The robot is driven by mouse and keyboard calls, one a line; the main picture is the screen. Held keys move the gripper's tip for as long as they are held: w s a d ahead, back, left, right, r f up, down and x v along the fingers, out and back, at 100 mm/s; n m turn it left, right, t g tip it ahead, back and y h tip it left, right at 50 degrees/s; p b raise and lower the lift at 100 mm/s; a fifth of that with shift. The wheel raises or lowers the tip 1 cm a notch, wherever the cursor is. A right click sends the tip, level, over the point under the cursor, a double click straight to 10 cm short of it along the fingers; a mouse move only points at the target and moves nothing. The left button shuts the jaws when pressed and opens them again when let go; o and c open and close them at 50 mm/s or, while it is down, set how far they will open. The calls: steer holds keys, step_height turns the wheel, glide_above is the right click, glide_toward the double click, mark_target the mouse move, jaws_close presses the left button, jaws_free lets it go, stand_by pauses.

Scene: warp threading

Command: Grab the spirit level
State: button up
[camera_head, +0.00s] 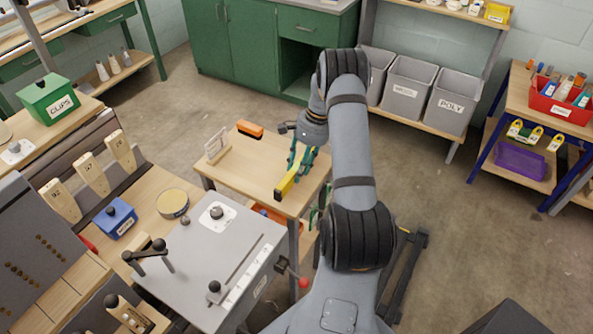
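The spirit level (287,184) is a yellow bar with a dark end, at the right part of the small wooden table (240,178). Its near end shows, and its far part is hidden under my gripper. My gripper (300,164), with green fingers, points down over the far part of the level, with a finger showing on either side of it. I cannot tell whether the fingers press on the level or whether it is lifted off the top.
An orange block (250,129) and a pale upright rack (216,146) stand at the table's back and left. A grey-topped bench (215,255) with a red-knobbed lever stands in front. Grey bins (405,92) line the back.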

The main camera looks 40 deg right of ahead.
jaws_close()
steer(key=shift+r, duration=0.1)
stand_by(0.4)
